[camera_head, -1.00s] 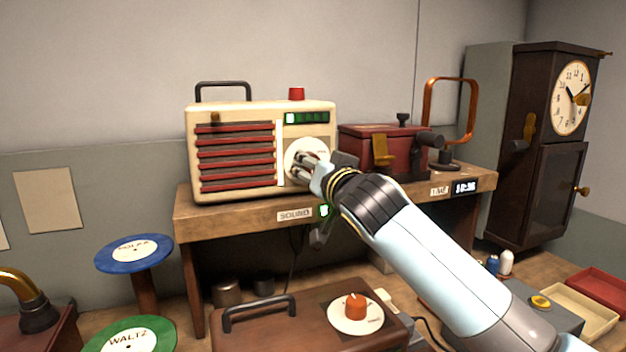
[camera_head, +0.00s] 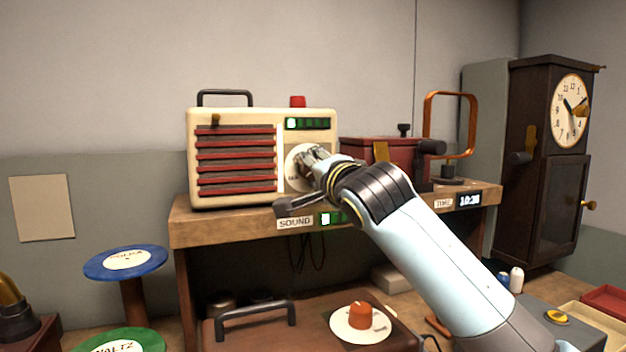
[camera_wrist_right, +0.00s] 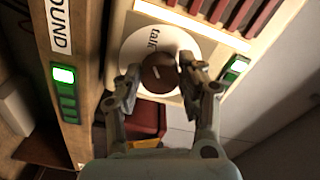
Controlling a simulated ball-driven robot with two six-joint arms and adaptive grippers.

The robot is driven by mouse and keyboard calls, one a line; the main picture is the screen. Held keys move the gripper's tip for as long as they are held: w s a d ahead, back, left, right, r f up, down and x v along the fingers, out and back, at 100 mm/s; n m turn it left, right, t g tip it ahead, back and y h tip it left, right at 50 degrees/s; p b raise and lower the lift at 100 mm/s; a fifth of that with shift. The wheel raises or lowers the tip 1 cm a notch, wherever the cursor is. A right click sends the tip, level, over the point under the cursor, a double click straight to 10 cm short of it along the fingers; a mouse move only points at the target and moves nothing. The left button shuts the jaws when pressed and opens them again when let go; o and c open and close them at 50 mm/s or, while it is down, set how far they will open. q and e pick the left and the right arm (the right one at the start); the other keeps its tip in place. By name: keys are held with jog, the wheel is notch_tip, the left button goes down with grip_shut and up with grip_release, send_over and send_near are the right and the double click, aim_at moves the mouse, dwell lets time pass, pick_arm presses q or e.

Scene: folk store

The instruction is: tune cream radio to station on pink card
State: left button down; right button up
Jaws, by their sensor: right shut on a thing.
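The cream radio (camera_head: 263,120) stands on the wooden shelf, with red slats, a red top button (camera_head: 298,101) and a green display (camera_head: 307,123). Its white dial (camera_head: 294,179) is partly hidden by my right gripper (camera_head: 311,155). In the right wrist view, the dial (camera_wrist_right: 134,50) bears the word "talk". My right gripper (camera_wrist_right: 158,80) is shut on the dark brown knob (camera_wrist_right: 158,70) at the dial's middle, which has a light pointer mark. No pink card is seen. My left gripper is not in view.
A dark red box (camera_head: 362,152) and a copper-coloured loop (camera_head: 428,115) stand right of the radio. A clock (camera_head: 540,180) stands at the far right. A brown case (camera_head: 330,300) with an orange knob (camera_head: 360,315) lies below. The shelf label reads "SOUND" (camera_head: 295,222).

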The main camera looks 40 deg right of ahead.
jog(key=shift+m, duration=0.6)
jog(key=o, duration=1.1)
jog(key=shift+o, duration=0.2)
jog(key=v, duration=1.2)
